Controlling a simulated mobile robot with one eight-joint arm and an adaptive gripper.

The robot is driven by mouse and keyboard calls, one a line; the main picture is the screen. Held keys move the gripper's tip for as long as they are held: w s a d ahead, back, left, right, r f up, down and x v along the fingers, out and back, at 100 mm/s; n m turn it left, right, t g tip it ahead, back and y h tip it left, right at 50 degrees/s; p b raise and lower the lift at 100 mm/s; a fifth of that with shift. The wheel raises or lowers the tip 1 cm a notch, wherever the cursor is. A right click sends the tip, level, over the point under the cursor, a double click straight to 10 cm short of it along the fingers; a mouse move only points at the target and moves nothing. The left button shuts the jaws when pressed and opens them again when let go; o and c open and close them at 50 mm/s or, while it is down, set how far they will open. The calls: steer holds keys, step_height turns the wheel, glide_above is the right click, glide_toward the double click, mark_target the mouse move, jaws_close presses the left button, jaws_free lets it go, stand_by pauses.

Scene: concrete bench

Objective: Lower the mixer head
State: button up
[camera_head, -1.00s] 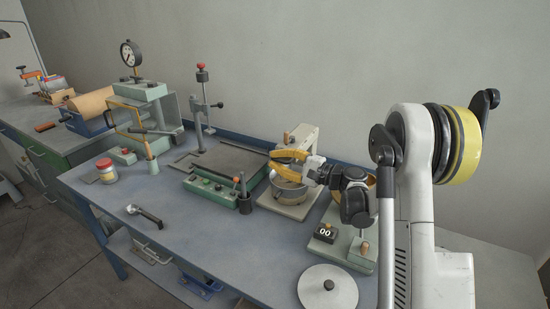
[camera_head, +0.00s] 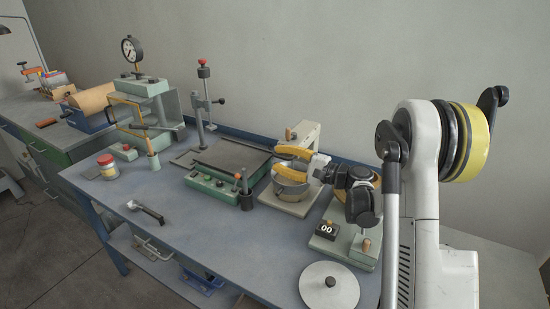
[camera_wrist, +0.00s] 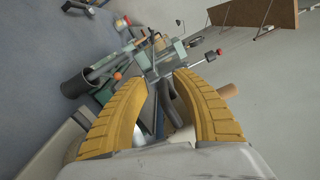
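The mixer stands near the back of the bench, with a cream head (camera_head: 306,134), a wooden knob (camera_head: 289,134), a metal bowl (camera_head: 291,190) and a pale base (camera_head: 287,208). The head sits high above the bowl, partly hidden behind my gripper; its exact tilt is hard to tell. My gripper (camera_head: 279,159) has its two yellow fingers apart, over the bowl and in front of the head. In the wrist view, the fingers (camera_wrist: 168,77) are also apart. Dark and metal parts show between them, and a wooden knob (camera_wrist: 228,90) is outside the right finger.
A green unit with a dark plate (camera_head: 232,158) stands left of the mixer. A green device with a black counter (camera_head: 326,229) stands close on the right, by a round grey lid (camera_head: 329,287).

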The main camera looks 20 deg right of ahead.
steer(key=v, duration=1)
steer(key=shift+s+d, duration=0.2)
steer(key=shift+s, duration=0.1)
steer(key=shift+r, duration=0.1)
